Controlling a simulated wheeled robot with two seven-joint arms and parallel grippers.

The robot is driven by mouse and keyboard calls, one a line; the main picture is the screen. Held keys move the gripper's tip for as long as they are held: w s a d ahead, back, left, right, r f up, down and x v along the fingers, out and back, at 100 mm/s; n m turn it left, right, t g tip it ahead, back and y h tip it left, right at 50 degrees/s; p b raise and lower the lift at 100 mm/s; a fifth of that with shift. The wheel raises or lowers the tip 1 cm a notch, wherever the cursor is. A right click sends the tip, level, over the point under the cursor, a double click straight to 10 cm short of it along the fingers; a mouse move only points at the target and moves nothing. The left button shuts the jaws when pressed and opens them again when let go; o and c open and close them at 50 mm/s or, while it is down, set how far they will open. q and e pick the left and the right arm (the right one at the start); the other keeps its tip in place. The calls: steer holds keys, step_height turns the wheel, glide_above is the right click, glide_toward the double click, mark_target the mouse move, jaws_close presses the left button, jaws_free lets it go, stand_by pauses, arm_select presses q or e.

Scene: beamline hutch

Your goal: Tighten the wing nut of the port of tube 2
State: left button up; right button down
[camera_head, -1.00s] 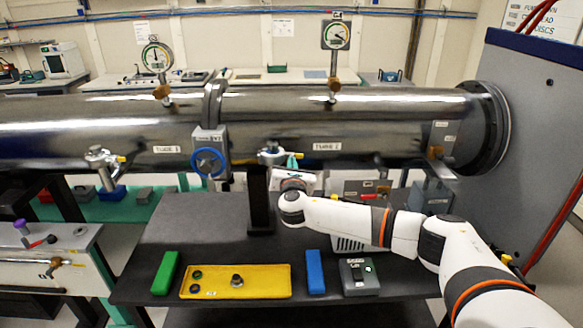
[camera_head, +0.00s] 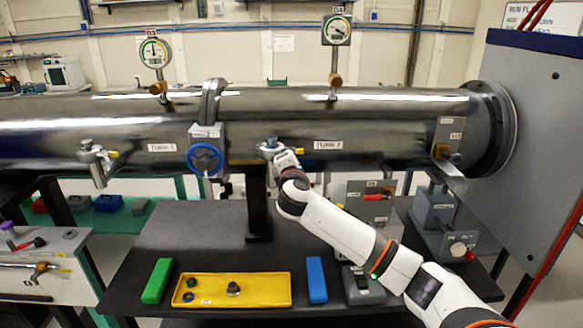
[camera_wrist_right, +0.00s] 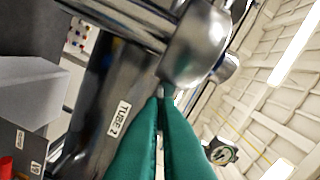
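The port of tube 2 (camera_head: 270,150) is a metal fitting on the front of the long steel tube, left of the TUBE 2 label (camera_head: 328,145). My right gripper (camera_head: 279,153) is at this port, reaching up from the lower right. In the right wrist view its teal fingers (camera_wrist_right: 163,100) are close together, tips at a small metal tab, seemingly the wing nut (camera_wrist_right: 167,89), below the rounded metal port body (camera_wrist_right: 195,48). The fingers hide most of the nut, so its angle cannot be told. My left gripper is not in view.
A blue handwheel valve (camera_head: 204,160) sits left of the port, and the port of tube 1 (camera_head: 97,160) further left. Below, the dark table (camera_head: 205,225) holds a yellow tray (camera_head: 270,289), a green block (camera_head: 157,281) and a blue block (camera_head: 316,276). A black post stands under the tube.

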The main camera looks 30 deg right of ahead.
steer(key=shift+a+f+m+b, duration=0.1)
steer(key=shift+m+b, duration=1.55)
steer(key=shift+m, duration=1.35)
steer(key=shift+f+m+b, duration=0.1)
steer(key=shift+m+b, duration=1.5)
steer(key=shift+m, duration=1.4)
steer(key=c, duration=2.1)
jaws_free()
steer(key=o, duration=0.5)
steer(key=shift+r, duration=0.15)
steer(key=shift+c, duration=0.2)
